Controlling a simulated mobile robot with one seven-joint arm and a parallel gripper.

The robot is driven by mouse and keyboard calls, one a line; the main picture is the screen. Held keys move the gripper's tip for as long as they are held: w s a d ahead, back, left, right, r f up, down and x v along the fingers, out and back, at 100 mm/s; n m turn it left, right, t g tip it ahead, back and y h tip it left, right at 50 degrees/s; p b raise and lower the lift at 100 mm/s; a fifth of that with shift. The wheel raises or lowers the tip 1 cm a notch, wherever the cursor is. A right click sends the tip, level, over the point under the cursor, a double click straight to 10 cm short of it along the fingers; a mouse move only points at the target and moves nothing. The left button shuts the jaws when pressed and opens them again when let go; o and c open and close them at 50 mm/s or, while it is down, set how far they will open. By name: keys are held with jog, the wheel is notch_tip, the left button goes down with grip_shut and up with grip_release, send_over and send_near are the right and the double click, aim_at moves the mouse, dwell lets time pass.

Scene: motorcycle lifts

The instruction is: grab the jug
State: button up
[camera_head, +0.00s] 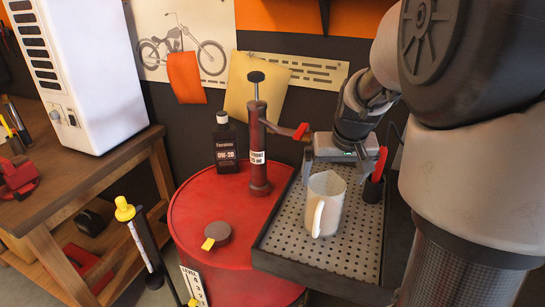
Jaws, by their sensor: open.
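The jug (328,207) is a whitish, translucent pitcher with a handle on its side facing the camera. It stands upright on the perforated tray (285,240). My gripper (336,170) is open and points down at the jug's upper rear. One finger shows just left of the jug's rim. The other finger is near the rim's right side and is hard to make out. The jug hides part of the space between the fingers, so I cannot tell whether they touch it.
A black cup (373,190) with red-handled tools stands close right of the jug. Left are a red drum (197,205) with a red hand pump (257,150), a dark oil bottle (225,145) and a round cap (217,232). A wooden workbench (75,175) stands farther left.

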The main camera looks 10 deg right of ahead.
jog(key=x, duration=0.7)
jog(key=shift+w+a, duration=0.1)
jog(key=c, duration=2)
jog(key=shift+c, duration=0.8)
jog(key=shift+w+r, duration=0.1)
jog(key=shift+r, duration=0.1)
